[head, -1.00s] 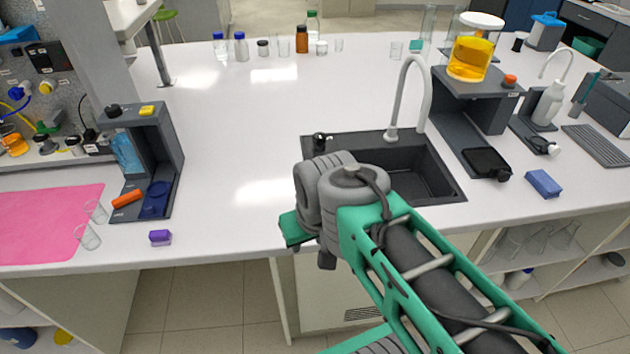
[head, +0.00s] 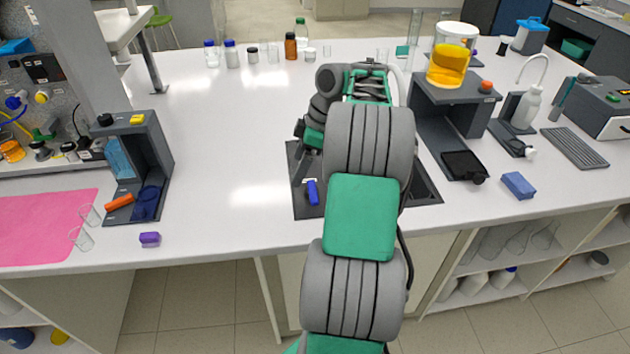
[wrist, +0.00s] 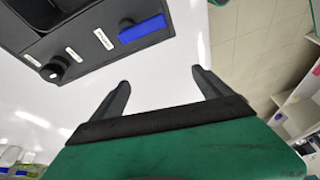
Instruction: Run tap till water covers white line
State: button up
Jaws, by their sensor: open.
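The dark sink (head: 428,190) is mostly hidden behind my arm in the head view. The pale tap spout (head: 402,84) shows only in part behind my arm. A blue bar (head: 312,192) is on the sink's left surround; a blue bar on a dark labelled panel (wrist: 142,28) in the wrist view looks like the same one. A black knob (wrist: 55,68) is on that panel. My gripper (wrist: 161,79) is open and empty, its fingers apart over white worktop beside the panel. No white line or water in the sink can be seen.
Right of the sink is a dark stand (head: 458,105) bearing a vessel of amber liquid (head: 451,62). A blue block (head: 518,185) lies farther right. A dark rig (head: 140,165), a purple block (head: 150,239) and a pink mat (head: 45,225) are left. The worktop between is clear.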

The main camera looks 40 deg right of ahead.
aim_at(314, 191)
jog(key=shift+o, duration=1)
jog(key=s+d+f+n, duration=0.1)
jog(key=s+d+f, duration=0.1)
jog(key=d, duration=0.4)
jog(key=shift+s+d+f+n, duration=0.2)
jog(key=shift+s+n, duration=0.1)
jog(key=shift+s, duration=0.45)
jog(key=b+x, duration=0.1)
jog(key=x, duration=0.6)
jog(key=shift+w+a+f+b, duration=0.1)
jog(key=shift+a+f+b, duration=0.05)
jog(key=shift+f+b, duration=0.2)
jog(key=shift+c, duration=0.4)
jog(key=c, duration=1.8)
jog(key=shift+c, duration=0.2)
